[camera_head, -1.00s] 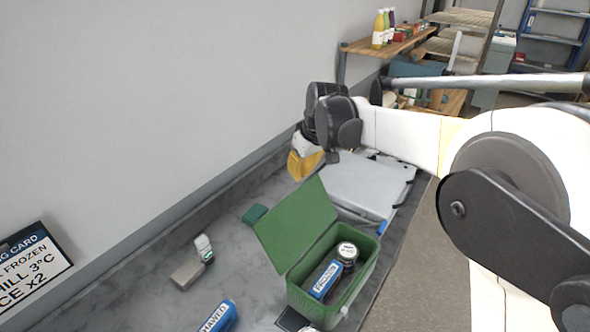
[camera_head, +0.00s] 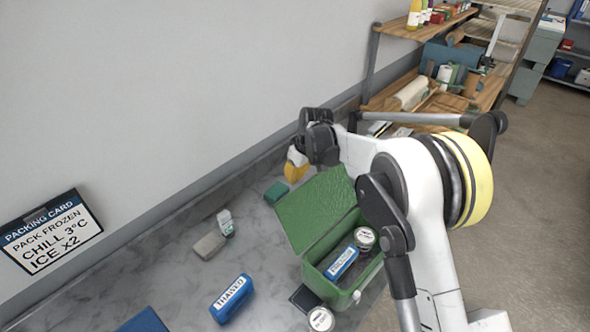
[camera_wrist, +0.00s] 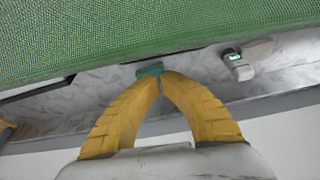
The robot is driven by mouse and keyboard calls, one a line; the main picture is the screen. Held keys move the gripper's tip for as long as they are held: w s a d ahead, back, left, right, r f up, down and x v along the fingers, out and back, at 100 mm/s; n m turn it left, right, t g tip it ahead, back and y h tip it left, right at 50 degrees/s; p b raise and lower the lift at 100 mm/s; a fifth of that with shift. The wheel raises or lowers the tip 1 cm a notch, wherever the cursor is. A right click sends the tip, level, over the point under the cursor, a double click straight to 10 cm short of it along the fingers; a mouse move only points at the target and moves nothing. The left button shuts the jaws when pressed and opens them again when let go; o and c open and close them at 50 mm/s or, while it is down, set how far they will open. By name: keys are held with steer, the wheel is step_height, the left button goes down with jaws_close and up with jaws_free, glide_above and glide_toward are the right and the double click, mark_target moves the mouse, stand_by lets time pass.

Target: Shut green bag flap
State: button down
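The green bag (camera_head: 318,277) stands open on the counter in the head view, with a blue pack (camera_head: 342,262) and a dark jar with a white lid (camera_head: 364,238) inside. Its green flap (camera_head: 312,208) is swung back, away from the opening, on the wall side. My gripper (camera_head: 295,172), with yellow fingers, is just beyond the flap's far edge. In the wrist view my gripper (camera_wrist: 161,77) has its fingertips together and nothing visibly held. The flap's textured surface (camera_wrist: 130,30) fills the top of that view. I cannot tell whether the fingers touch it.
A green sponge (camera_head: 276,192), a grey block (camera_head: 209,245) and a small white-capped bottle (camera_head: 226,222) lie on the counter near the flap. A blue pack marked THAWED (camera_head: 231,298) and a white-lidded jar (camera_head: 320,319) are in front. The wall runs along the left.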

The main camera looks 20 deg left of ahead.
mark_target(316, 181)
steer(key=shift+s+d+r, duration=0.35)
steer(key=shift+d, duration=0.3)
steer(key=shift+s+d+r, duration=0.3)
steer(key=shift+s+d, duration=0.05)
steer(key=shift+d, duration=0.3)
steer(key=shift+d, duration=0.1)
steer(key=shift+s+d+r+t+y+b, duration=0.25)
steer(key=shift+d+r+y+b, duration=0.1)
steer(key=shift+d+r+y, duration=0.15)
steer(key=shift+s+d+r+t+y+b, duration=0.25)
steer(key=shift+d+r+y+b, duration=0.15)
steer(key=shift+r, duration=0.2)
steer(key=s+d+r+y+b, duration=0.1)
steer(key=d, duration=0.1)
steer(key=s+d+r+t+y+b, duration=0.1)
steer(key=d+y+b, duration=0.1)
steer(key=s+d+r+t+y+b, duration=0.1)
steer(key=d, duration=0.1)
steer(key=shift+d+r+b, duration=0.1)
steer(key=shift+b, duration=0.3)
steer(key=shift+s+d+f+t+y+b, duration=0.45)
steer(key=shift+s+d+f+y+b, duration=0.4)
steer(key=shift+s+d+f+b, duration=1.55)
steer(key=shift+s+d+f+t+y+b, duration=0.4)
steer(key=shift+s+d+f+y+b, duration=0.45)
steer(key=shift+d+b, duration=2.9)
steer(key=shift+s+d+f+t+y+b, duration=0.45)
steer(key=shift+s+d+f+y+b, duration=0.45)
steer(key=shift+s+d+f+b, duration=1.5)
